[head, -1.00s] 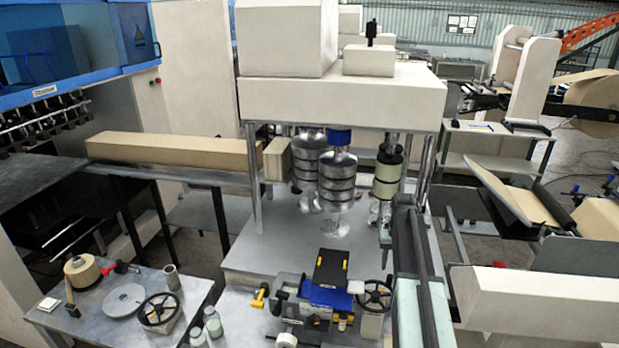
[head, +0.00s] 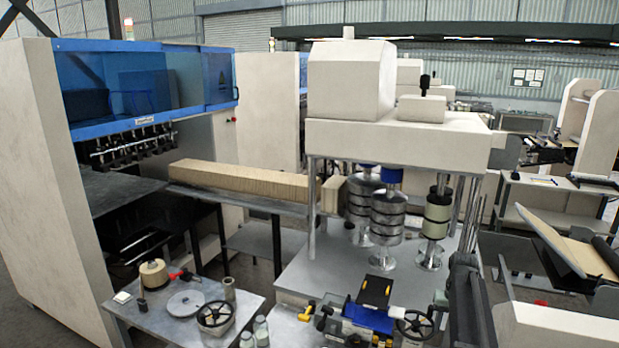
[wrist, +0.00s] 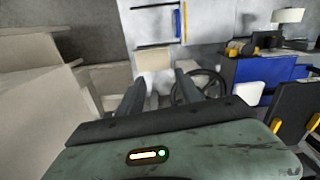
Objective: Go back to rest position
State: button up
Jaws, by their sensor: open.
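My gripper (wrist: 160,86) shows in the wrist view with its two dark fingers spread apart. No object is held between the fingers. A pale block-like shape and a dark handwheel (wrist: 208,82) show beyond the fingertips, the wheel close to the right finger. In the head view a dark upright arm part of mine stands at the lower right, and the gripper's fingers cannot be made out there.
A machine with metal rollers (head: 388,217) stands at centre. A long kraft stack (head: 240,180) lies behind. A tilted board (head: 565,240) is at right.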

jog(key=s+a+f+n+b, duration=0.2)
jog(key=a+f+b, duration=1)
jog(key=a, duration=0.4)
jog(key=s+a+f+n+b, duration=0.1)
jog(key=s+a+f+b, duration=0.4)
jog(key=s+a, duration=0.5)
notch_tip(320, 180, down, 2)
jog(key=s, duration=0.2)
jog(key=shift+s+a+b, duration=0.15)
jog(key=shift+s+b, duration=0.2)
jog(key=shift+s, duration=0.05)
jog(key=shift+f, duration=0.1)
